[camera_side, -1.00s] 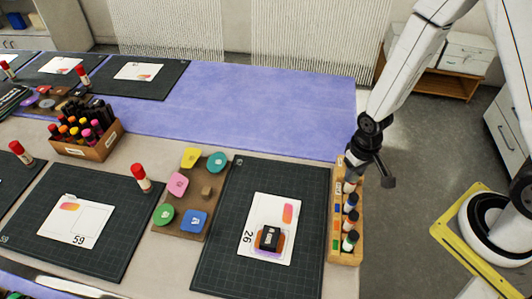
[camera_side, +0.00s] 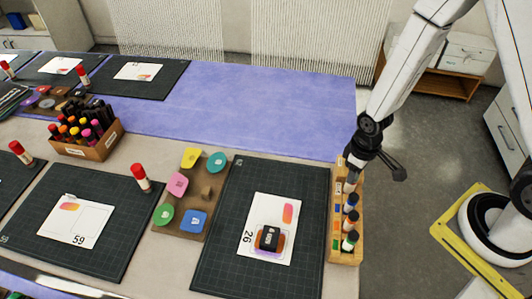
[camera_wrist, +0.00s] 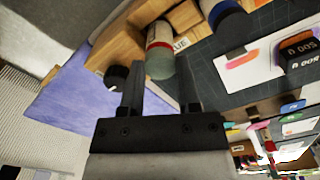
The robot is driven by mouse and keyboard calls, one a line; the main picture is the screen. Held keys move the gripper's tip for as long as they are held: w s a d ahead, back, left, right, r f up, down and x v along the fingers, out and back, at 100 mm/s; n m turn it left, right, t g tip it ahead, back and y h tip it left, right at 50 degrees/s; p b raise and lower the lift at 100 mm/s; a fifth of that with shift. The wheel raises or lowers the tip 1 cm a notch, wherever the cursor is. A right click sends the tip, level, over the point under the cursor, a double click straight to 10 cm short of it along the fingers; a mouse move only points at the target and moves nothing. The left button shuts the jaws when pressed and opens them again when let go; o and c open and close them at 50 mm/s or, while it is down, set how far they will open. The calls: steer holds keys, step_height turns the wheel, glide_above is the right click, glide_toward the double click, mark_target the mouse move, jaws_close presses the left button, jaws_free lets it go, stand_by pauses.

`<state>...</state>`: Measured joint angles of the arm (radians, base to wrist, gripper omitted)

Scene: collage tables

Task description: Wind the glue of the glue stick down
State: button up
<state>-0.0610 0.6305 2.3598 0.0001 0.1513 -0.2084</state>
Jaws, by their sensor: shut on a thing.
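The wooden rack (camera_side: 345,254) stands along the right edge of the table, with several small bottles or sticks in it. In the wrist view, a label that reads in part "LUE" is on the rack (camera_wrist: 185,17). Beside it is the glue stick (camera_wrist: 159,62), with a grey-green end, a white band and some red. My gripper (camera_wrist: 158,75) has its fingers on either side of this grey-green end and is shut on it. In the side view my gripper (camera_side: 354,172) is over the far half of the rack and hides most of the glue stick. The glue itself cannot be made out.
A dark cutting mat (camera_side: 215,265) with a card (camera_side: 256,215) and a black stamp (camera_side: 268,237) lies left of the rack. Red-capped sticks (camera_side: 141,178) stand farther left. The purple cloth (camera_side: 260,105) behind is clear.

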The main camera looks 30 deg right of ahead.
steer(key=shift+n, duration=3)
steer(key=o, duration=0.7)
steer(key=shift+r, duration=0.1)
steer(key=shift+r, duration=2.9)
